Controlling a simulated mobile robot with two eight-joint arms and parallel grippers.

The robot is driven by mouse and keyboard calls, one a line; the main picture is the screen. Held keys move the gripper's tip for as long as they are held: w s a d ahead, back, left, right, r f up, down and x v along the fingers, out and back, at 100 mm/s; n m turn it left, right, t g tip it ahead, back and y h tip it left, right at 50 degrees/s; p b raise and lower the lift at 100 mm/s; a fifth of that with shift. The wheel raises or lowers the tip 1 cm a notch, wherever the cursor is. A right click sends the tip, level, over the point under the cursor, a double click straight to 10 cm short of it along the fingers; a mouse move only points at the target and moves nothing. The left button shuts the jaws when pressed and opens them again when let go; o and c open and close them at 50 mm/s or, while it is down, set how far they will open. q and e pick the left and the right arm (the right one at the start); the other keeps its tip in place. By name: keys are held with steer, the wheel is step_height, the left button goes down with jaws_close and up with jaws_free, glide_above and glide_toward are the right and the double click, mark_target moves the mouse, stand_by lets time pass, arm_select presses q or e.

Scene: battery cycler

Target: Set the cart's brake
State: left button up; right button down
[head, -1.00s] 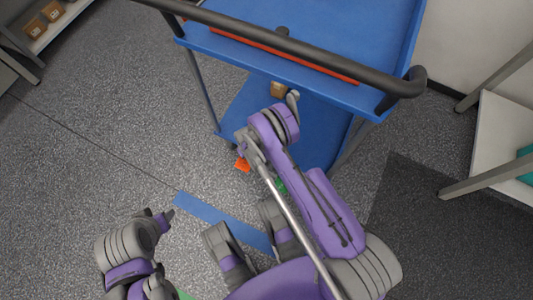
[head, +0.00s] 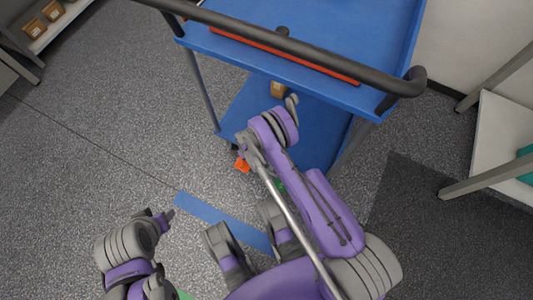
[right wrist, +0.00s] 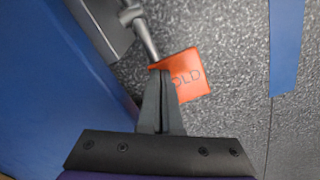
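The blue cart (head: 262,68) stands at the top of the head view, with a dark push handle and two shelves. An orange plate (head: 242,165) sits low by its near left corner, close to the floor.
A blue floor strip (head: 222,222) lies in front of the cart. A white table (head: 500,150) stands at right, and a shelf with boxes (head: 45,22) at upper left. The floor at left is clear.

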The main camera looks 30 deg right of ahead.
steer(key=shift+f, duration=0.95)
stand_by(0.3)
steer(key=shift+r+p, duration=1.55)
steer(key=shift+r, duration=2)
steer(key=shift+s+f, duration=0.1)
